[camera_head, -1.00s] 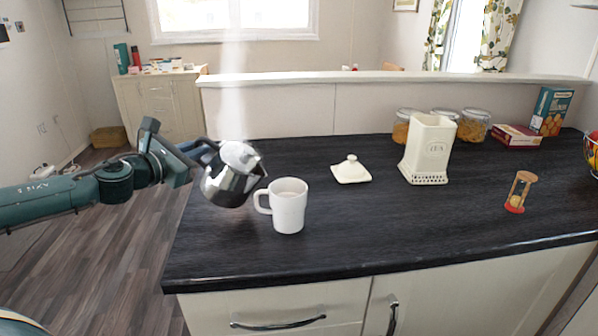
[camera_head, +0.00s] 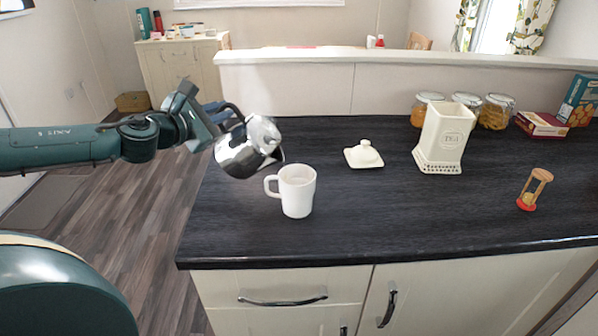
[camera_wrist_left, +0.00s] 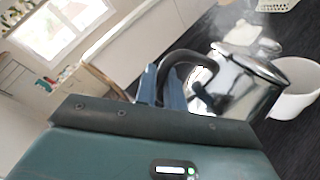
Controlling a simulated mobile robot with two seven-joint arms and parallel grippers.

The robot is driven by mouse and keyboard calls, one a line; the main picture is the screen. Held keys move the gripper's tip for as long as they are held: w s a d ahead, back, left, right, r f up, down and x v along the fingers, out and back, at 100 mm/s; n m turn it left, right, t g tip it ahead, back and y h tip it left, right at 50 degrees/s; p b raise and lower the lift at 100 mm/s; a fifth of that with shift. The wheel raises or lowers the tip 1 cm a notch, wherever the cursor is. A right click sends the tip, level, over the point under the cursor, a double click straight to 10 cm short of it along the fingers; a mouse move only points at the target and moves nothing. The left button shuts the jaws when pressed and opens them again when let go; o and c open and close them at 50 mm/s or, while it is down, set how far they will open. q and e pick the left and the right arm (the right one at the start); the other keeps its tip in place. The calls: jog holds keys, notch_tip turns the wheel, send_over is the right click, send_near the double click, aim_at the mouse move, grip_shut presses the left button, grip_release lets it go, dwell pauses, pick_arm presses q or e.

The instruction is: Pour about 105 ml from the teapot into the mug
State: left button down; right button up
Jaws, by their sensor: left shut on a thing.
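The shiny metal teapot (camera_head: 240,152) is held above the counter's left end, tilted with its spout toward the mug. My left gripper (camera_head: 222,115) is shut on the teapot's dark handle. The white mug (camera_head: 298,192) stands upright on the counter, just right of and below the spout, its handle facing left. I cannot make out a stream of liquid or the level in the mug. In the left wrist view the teapot (camera_wrist_left: 235,88) shows close up, with its dark handle at the jaws, and the mug (camera_wrist_left: 296,100) is partly hidden behind it. My right gripper is not in view.
On the dark counter (camera_head: 400,215) stand a white lid (camera_head: 364,155), a white canister (camera_head: 444,140), an hourglass (camera_head: 534,190), several glass jars (camera_head: 495,112) and boxes (camera_head: 540,124). A low ledge (camera_head: 400,60) runs along the back.

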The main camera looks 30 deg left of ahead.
pick_arm(q)
jog(key=shift+d+r, duration=0.15)
jog(key=shift+r, duration=0.05)
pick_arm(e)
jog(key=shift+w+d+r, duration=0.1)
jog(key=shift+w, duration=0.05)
pick_arm(q)
jog(key=shift+d+m, duration=0.2)
jog(key=shift+m, duration=0.1)
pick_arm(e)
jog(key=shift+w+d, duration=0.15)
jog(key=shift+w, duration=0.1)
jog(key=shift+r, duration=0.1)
pick_arm(q)
jog(key=shift+d+r+p, duration=0.15)
jog(key=shift+d+p, duration=0.1)
jog(key=shift+p, duration=0.05)
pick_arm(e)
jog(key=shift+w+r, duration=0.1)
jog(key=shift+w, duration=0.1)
pick_arm(q)
jog(key=shift+d+r+m+p, duration=0.25)
jog(key=shift+r+m+p, duration=0.1)
jog(key=shift+m, duration=0.05)
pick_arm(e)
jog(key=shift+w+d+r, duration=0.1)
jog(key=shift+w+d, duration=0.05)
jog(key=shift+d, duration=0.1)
